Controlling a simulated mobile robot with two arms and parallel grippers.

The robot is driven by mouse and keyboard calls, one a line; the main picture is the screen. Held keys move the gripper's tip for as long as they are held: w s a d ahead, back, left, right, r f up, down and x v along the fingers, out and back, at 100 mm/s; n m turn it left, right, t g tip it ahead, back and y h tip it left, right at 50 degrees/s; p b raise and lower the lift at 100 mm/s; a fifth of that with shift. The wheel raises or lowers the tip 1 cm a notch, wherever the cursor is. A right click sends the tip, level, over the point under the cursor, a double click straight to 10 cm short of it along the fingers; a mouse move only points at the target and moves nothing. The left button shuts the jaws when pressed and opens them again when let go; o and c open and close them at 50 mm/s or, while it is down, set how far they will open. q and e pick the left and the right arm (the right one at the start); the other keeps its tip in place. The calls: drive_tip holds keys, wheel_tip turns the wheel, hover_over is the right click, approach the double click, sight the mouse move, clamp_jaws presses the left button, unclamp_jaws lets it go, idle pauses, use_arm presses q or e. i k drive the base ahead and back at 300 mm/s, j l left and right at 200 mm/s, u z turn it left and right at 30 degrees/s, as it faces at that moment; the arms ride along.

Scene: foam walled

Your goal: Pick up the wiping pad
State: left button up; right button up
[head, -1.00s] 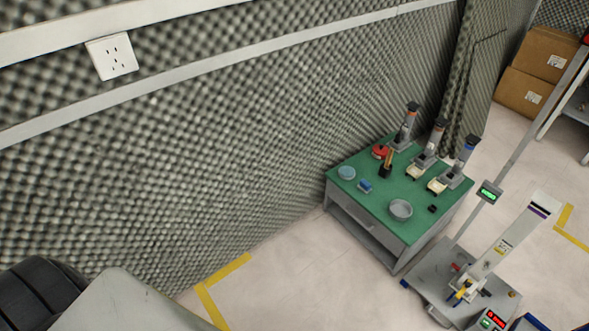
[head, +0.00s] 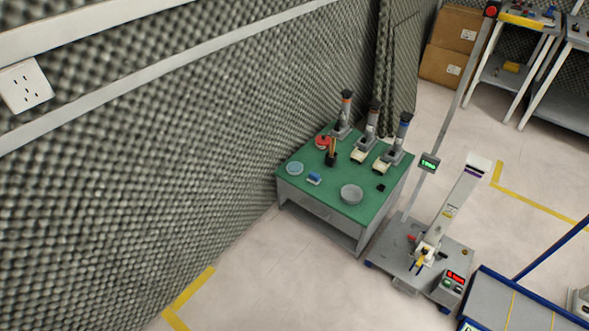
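A small blue and white block (head: 314,179) lies on the green-topped table (head: 335,205), near its front left side. It looks like the wiping pad, but it is too small to be sure. A round light-blue dish (head: 295,168) lies to its left and a round grey dish (head: 351,194) to its right. Neither of my grippers shows in the head view. The table stands some distance away against the foam wall.
Microscope-like instruments (head: 374,135), a red round item (head: 323,142) and a dark holder (head: 331,155) stand at the table's back. A grey platform with a tilted column (head: 453,210) stands right of the table. Floor in front is clear, with yellow tape (head: 190,298).

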sight(314, 178)
drive_tip(key=i+j, duration=0.15)
drive_tip(key=i, duration=0.45)
drive_tip(key=i+j, duration=0.15)
drive_tip(key=i, duration=0.45)
drive_tip(key=l+z, duration=0.05)
